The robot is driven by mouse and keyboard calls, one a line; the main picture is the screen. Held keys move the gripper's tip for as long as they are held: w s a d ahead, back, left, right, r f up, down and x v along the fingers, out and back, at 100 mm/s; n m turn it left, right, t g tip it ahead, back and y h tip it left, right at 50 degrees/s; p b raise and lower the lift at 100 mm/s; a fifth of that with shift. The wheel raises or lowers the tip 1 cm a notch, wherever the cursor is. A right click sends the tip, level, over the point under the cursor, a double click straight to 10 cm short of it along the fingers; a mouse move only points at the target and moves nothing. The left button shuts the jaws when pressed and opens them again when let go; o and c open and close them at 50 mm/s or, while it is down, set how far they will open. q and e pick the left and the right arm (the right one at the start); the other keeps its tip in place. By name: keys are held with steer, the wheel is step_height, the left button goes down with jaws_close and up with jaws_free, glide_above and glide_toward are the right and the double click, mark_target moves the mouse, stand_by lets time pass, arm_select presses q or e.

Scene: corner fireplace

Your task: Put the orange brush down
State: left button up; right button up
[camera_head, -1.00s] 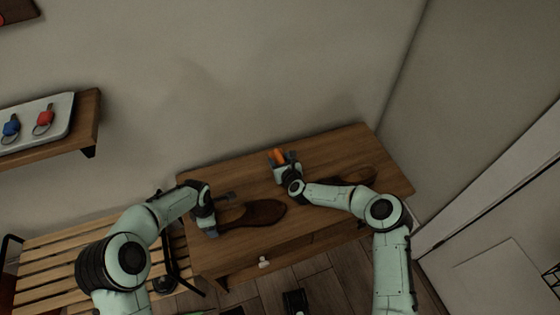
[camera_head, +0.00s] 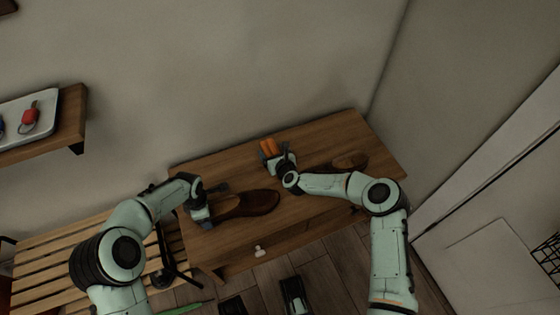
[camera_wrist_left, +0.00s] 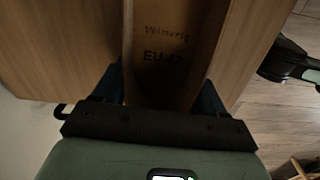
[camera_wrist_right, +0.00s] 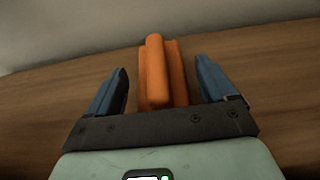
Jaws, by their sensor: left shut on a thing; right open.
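The orange brush (camera_head: 268,146) rests on the wooden table near its back edge. It also shows in the right wrist view (camera_wrist_right: 156,75), between the fingers with a gap on each side. My right gripper (camera_head: 269,155) is open around it and does not grip it. My left gripper (camera_head: 200,206) is shut on a brown shoe (camera_head: 252,202) at the left of the table. The shoe's inside, with "EU 42" print, fills the middle of the left wrist view (camera_wrist_left: 165,50).
A second brown shoe (camera_head: 350,160) lies on the table (camera_head: 310,215) at the right, partly behind my right arm. A slatted bench (camera_head: 70,255) stands at the left. A wall shelf (camera_head: 72,115) holds a tray (camera_head: 45,112) with keys. Walls bound the table behind and at right.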

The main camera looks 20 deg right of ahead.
steer(key=v, duration=1)
steer(key=shift+s+r, duration=0.1)
steer(key=shift+s, duration=0.2)
arm_select(q)
steer(key=o, duration=1.4)
step_height(320, 180, up, 12)
steer(key=shift+s, duration=0.15)
